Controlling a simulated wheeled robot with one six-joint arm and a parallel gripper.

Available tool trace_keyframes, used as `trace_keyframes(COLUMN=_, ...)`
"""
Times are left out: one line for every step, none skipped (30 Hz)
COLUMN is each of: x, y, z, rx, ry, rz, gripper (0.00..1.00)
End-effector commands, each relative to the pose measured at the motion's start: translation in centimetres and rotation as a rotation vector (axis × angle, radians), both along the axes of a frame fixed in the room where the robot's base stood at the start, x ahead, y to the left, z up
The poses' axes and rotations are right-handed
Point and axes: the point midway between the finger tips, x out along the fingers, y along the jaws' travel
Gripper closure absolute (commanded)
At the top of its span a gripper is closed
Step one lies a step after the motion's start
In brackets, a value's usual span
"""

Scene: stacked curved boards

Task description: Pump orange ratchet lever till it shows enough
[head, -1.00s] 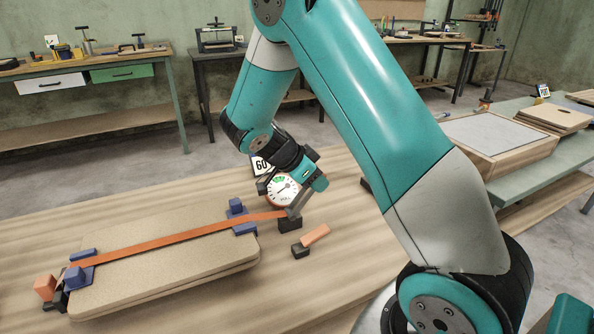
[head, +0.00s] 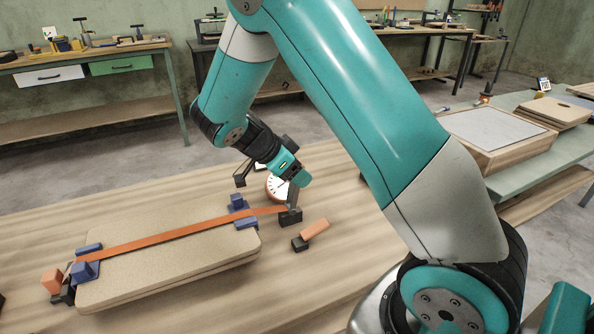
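An orange strap (head: 165,239) runs over the stacked curved boards (head: 180,262) to a black ratchet block (head: 290,217) at their right end. A grey lever-like piece (head: 293,196) stands nearly upright on this block. A short orange handle (head: 314,230) lies beside it, with a dark block at its lower end. My gripper (head: 266,163) is over the round white gauge (head: 276,187), close to the top of the grey piece. Contact cannot be told, and the fingertips are unclear. The gripper covers part of the dial, so its reading is hidden.
Blue corner pieces (head: 237,203) sit under the strap at both board ends. An orange block (head: 52,281) with dark parts is at the strap's left end. The front right of the wooden table (head: 300,285) is clear. A tray (head: 490,135) stands on the right bench.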

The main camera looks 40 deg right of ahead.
Motion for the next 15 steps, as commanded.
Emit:
trace_keyframes(x=0.0, y=0.0, z=0.0, rx=-0.001, ry=0.001, rz=-0.001, gripper=0.38)
trace_keyframes(x=0.0, y=0.0, z=0.0, rx=-0.001, ry=0.001, rz=-0.001, gripper=0.38)
trace_keyframes(x=0.0, y=0.0, z=0.0, rx=-0.001, ry=0.000, rz=-0.001, gripper=0.38)
trace_keyframes(x=0.0, y=0.0, z=0.0, rx=-0.001, ry=0.000, rz=-0.001, gripper=0.38)
trace_keyframes(x=0.0, y=0.0, z=0.1, rx=-0.001, ry=0.000, rz=-0.001, gripper=0.38)
trace_keyframes(x=0.0, y=0.1, z=0.2, rx=-0.001, ry=0.000, rz=-0.001, gripper=0.38)
trace_keyframes(x=0.0, y=0.2, z=0.4, rx=-0.001, ry=0.000, rz=-0.001, gripper=0.38)
trace_keyframes(x=0.1, y=0.4, z=0.7, rx=-0.001, ry=0.000, rz=0.000, gripper=0.38)
trace_keyframes(x=0.2, y=0.6, z=1.0, rx=-0.001, ry=0.000, rz=-0.001, gripper=0.38)
trace_keyframes(x=0.2, y=0.8, z=1.3, rx=-0.001, ry=0.000, rz=-0.001, gripper=0.38)
trace_keyframes(x=0.3, y=1.0, z=1.6, rx=-0.001, ry=0.000, rz=-0.001, gripper=0.38)
trace_keyframes(x=0.4, y=1.3, z=1.9, rx=-0.001, ry=-0.001, rz=0.000, gripper=0.38)
trace_keyframes(x=0.5, y=1.5, z=2.1, rx=-0.001, ry=-0.001, rz=0.000, gripper=0.38)
trace_keyframes(x=0.5, y=1.7, z=2.4, rx=-0.001, ry=0.000, rz=0.001, gripper=0.38)
trace_keyframes(x=0.6, y=2.0, z=2.7, rx=-0.001, ry=0.000, rz=0.000, gripper=0.38)
